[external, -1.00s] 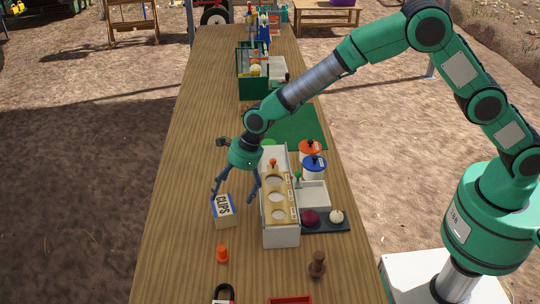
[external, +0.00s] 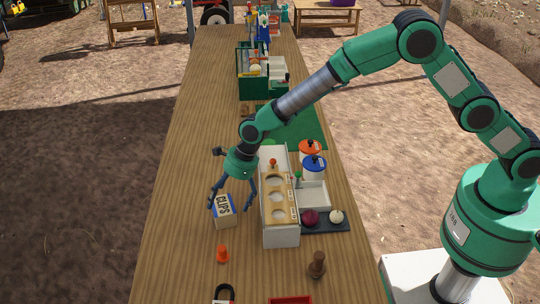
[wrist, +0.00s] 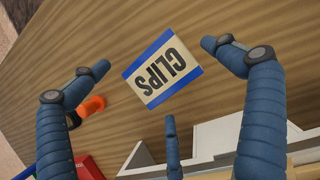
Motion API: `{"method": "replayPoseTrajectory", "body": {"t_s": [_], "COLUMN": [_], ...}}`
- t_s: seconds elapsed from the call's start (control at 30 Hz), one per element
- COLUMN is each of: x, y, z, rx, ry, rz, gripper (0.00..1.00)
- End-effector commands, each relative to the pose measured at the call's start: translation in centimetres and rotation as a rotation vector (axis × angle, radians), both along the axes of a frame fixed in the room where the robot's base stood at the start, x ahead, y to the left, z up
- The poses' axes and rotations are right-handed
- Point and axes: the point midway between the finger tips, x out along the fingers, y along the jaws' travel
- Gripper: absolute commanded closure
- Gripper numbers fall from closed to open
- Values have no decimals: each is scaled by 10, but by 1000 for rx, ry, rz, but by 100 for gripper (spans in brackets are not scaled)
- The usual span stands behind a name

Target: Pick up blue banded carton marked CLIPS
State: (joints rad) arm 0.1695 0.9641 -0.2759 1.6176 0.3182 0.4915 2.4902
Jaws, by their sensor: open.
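The carton marked CLIPS (external: 224,212) is cream with blue bands and stands on the wooden table, left of a white tray. It also shows in the wrist view (wrist: 162,68), lettering facing the camera. My gripper (external: 230,205) is open, its blue fingers spread around the carton's upper part in the external view. In the wrist view my gripper (wrist: 160,85) has fingers to the left, right and below the carton, with visible gaps. I see no finger touching it.
The white tray with a wooden insert (external: 280,238) stands close on the right. An orange cone-like piece (external: 222,254) and a brown peg (external: 317,264) stand nearer the front. A dark tray (external: 340,228) holds round items. Table left of the carton is clear.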

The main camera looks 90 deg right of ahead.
Motion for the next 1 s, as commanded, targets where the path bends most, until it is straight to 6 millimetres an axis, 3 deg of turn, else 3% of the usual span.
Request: {"method": "replayPoseTrajectory", "body": {"t_s": [0.4,1.0], "x": [13,13], "y": [3,3], "z": [-33,-34], "rx": [-1,-1], "ry": [0,0], "rz": [0,0], "gripper": [0,0]}}
